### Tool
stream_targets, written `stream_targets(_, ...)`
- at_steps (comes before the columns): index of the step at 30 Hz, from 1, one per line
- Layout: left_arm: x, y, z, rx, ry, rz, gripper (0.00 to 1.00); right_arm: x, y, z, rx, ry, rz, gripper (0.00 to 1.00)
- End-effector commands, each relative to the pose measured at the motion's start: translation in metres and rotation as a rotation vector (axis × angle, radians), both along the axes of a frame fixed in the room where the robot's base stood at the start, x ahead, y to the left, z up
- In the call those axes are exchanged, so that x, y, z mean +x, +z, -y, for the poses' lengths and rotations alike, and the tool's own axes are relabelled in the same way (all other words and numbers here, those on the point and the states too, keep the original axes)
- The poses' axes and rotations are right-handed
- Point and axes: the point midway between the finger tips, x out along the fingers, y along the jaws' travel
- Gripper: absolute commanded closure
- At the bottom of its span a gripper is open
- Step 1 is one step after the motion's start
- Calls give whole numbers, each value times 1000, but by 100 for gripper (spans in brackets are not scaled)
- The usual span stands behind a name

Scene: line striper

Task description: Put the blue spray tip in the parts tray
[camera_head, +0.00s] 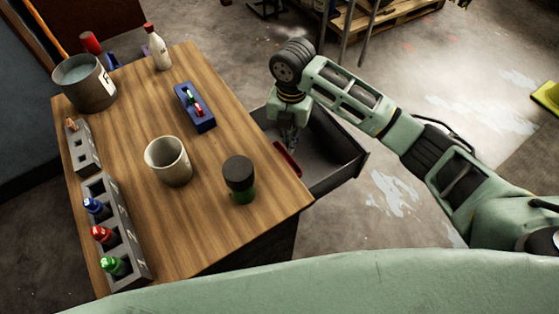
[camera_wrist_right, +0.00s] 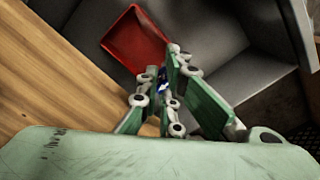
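My right gripper (camera_head: 290,138) hangs over the open drawer at the table's right side. In the right wrist view its fingers (camera_wrist_right: 163,88) are close together, shut on a small blue piece (camera_wrist_right: 163,86), which looks like the blue spray tip; the fingers hide much of it. A red tray (camera_head: 287,158) lies in the drawer just below the gripper; it also shows in the wrist view (camera_wrist_right: 135,40) and looks empty there. A blue tray (camera_head: 207,125) on the tabletop holds a red and a green piece. My left gripper is not in view.
On the wooden table (camera_head: 225,100) stand a grey rack (camera_head: 135,262) with blue, red and green pieces, a beige cup (camera_head: 168,162), a dark-capped green jar (camera_head: 240,178), a white bottle (camera_head: 158,50) and a pot (camera_head: 88,85). The drawer (camera_head: 335,172) walls surround the gripper.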

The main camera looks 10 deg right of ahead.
Motion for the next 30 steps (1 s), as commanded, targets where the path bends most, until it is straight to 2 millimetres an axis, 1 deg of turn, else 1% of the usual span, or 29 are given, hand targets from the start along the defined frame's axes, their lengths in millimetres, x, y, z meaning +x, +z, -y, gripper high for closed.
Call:
stream_targets(1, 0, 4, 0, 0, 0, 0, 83, -3, -8, 1, -2, 4, -7, 100)
stream_targets(6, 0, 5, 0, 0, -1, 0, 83, -3, -42, 0, 0, 6, -6, 100)
stream_targets(9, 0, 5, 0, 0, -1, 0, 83, -2, -54, 0, -1, 5, -3, 100)
stream_targets(14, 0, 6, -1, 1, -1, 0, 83, -3, -66, 1, -1, 5, -4, 100)
stream_targets(19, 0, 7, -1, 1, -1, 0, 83, -3, -89, 0, -1, 4, -4, 100)
stream_targets(22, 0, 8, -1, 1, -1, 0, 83, -2, -96, 1, -1, 5, -3, 100)
stream_targets(30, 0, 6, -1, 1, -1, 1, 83, -2, -98, 1, -1, 5, -2, 100)
